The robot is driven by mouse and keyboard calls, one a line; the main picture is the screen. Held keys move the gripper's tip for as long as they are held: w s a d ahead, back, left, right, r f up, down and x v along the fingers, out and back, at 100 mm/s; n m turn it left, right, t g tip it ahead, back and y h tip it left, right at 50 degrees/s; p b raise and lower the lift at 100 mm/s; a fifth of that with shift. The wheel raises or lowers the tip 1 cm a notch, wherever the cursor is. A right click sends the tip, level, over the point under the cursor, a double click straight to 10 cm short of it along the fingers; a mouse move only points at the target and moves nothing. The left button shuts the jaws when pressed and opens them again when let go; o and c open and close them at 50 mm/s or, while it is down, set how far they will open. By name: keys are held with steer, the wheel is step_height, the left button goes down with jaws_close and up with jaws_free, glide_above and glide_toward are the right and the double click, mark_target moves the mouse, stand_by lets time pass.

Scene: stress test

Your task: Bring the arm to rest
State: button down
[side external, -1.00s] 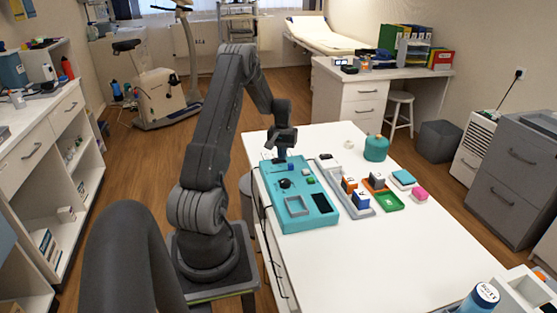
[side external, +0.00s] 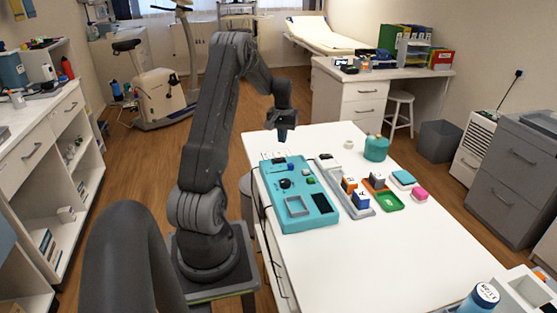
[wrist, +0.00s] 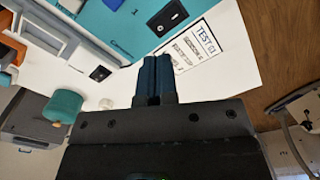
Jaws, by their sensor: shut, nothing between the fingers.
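My gripper (side external: 282,135) is shut and empty in the side view, raised above the far left end of the white table (side external: 420,262). In the wrist view its two dark blue fingers (wrist: 152,80) are together, with nothing between them. The teal panel (side external: 326,219) lies on the table below and nearer the camera than the gripper. It also shows at the top of the wrist view (wrist: 92,16). A printed sheet marked TEST (wrist: 196,46) lies beside the panel in the wrist view, below the fingertips.
A bottle (side external: 481,298) stands at the front right. The table's near part is clear.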

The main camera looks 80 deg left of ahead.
stand_by(0.4)
steer(key=w+d+r+m+t, duration=0.1)
steer(key=w+d+r+m, duration=0.1)
steer(key=d+r, duration=0.45)
steer(key=w+d+r+m+y, duration=0.15)
steer(key=d+r, duration=0.25)
steer(key=d, duration=0.6)
steer(key=w+d+r+m+t, duration=0.1)
steer(key=w+d+r+m, duration=0.15)
steer(key=d+r, duration=0.4)
steer(key=s+d+m+t, duration=0.1)
steer(key=s+d+m, duration=0.1)
steer(key=s+d, duration=0.2)
steer(key=s+d+m+t+h, duration=0.1)
steer(key=s+d, duration=0.4)
steer(key=d, duration=0.6)
steer(key=s+d+m+t, duration=0.1)
steer(key=s+d+m, duration=0.2)
steer(key=d, duration=0.5)
steer(key=shift+s+r+t, duration=0.3)
steer(key=shift+s, duration=0.45)
steer(key=shift+d+h, duration=0.1)
steer(key=shift+h, duration=0.15)
